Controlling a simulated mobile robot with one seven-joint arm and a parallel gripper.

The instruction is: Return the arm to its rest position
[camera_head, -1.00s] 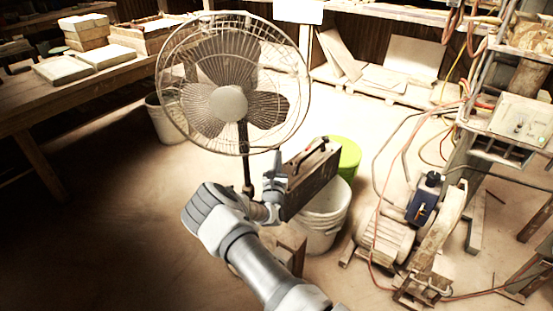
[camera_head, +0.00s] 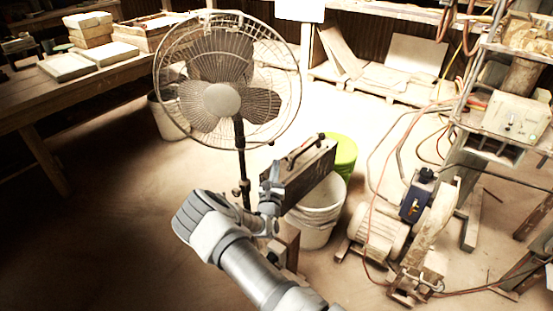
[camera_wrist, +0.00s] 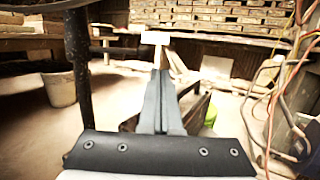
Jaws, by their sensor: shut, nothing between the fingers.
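My arm reaches up from the bottom of the head view, and its elbow bends in front of the fan. My gripper (camera_head: 274,172) is at the end, beside the left end of a dark toolbox with a handle (camera_head: 308,172). In the wrist view my gripper (camera_wrist: 163,75) shows as two long grey fingers pressed together, with nothing between them. The toolbox (camera_wrist: 190,108) shows partly behind the fingers there. I cannot tell whether the gripper touches it.
A standing fan (camera_head: 222,100) is close behind my arm. White buckets (camera_head: 318,215), a green bucket (camera_head: 344,155) and a motor-driven machine with hoses (camera_head: 380,232) stand to the right. A workbench (camera_head: 100,80) is at the left. Open floor (camera_head: 110,220) lies left of my arm.

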